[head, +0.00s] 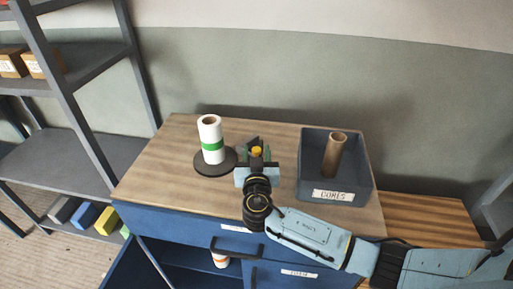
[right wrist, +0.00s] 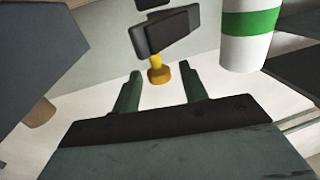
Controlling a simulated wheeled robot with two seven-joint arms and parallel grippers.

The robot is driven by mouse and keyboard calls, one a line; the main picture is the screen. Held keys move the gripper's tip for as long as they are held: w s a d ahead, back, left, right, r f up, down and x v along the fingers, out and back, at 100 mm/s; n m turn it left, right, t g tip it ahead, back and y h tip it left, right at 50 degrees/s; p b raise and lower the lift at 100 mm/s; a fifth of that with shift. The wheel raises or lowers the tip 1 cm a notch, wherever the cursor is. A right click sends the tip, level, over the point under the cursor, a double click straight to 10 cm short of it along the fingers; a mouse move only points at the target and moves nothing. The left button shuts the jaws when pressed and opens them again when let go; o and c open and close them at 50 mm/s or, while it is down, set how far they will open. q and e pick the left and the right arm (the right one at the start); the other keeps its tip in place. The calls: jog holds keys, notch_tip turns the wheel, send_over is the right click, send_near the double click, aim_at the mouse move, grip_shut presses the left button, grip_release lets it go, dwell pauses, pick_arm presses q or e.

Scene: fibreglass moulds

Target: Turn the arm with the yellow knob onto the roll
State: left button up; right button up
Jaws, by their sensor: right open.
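The white roll with a green band (head: 211,141) stands upright on a dark round base (head: 214,168) on the cabinet top. It also shows in the right wrist view (right wrist: 248,40). The yellow knob (head: 256,151) is to the right of the roll. In the right wrist view the knob (right wrist: 158,74) sits below the dark arm (right wrist: 168,32), which is apart from the roll in the picture. My right gripper (head: 257,160) is open. Its two green fingers appear on either side of the knob with gaps; how deep the knob sits between them I cannot tell. My left gripper is out of view.
A dark grey box labelled CORES (head: 308,172) stands at the right of the cabinet top (head: 160,160), holding a brown tube (head: 334,154). A metal shelf rack (head: 80,155) stands left. Another roll (head: 220,260) lies in the blue cabinet below. The wooden top's left part is clear.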

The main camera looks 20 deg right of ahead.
jog(key=shift+x, duration=0.75)
jog(key=shift+c, duration=0.4)
grip_shut()
